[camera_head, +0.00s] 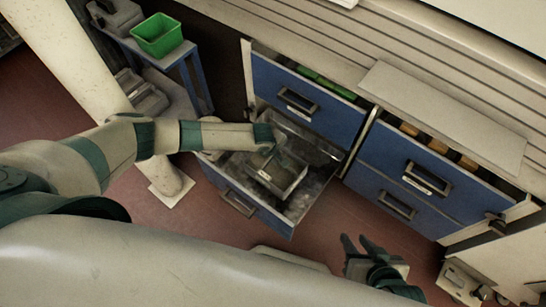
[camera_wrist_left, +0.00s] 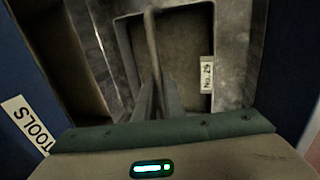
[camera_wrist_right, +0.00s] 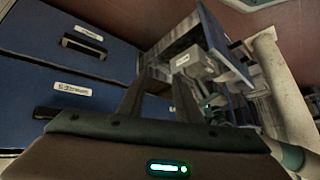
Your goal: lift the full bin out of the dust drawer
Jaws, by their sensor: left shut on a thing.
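The grey metal bin (camera_head: 277,180) is inside the open dust drawer (camera_head: 215,178) in the head view. The left wrist view shows the bin's rim (camera_wrist_left: 131,60), its "No. 29" label and a bar handle (camera_wrist_left: 152,40) across it. Its inside looks evenly grey-brown. My left gripper (camera_wrist_left: 158,98) is shut on the bar handle. In the head view the fingertips are hard to make out at the end of my left arm. I cannot tell if the bin touches the drawer floor. My right gripper (camera_head: 362,246) is open and empty, low and right of the drawer.
A closed blue drawer (camera_head: 325,120) is above the open one, and blue drawers (camera_head: 440,170) stand to the right. A pale pillar (camera_head: 85,60) and a blue cart with a green tub (camera_head: 158,36) stand at left.

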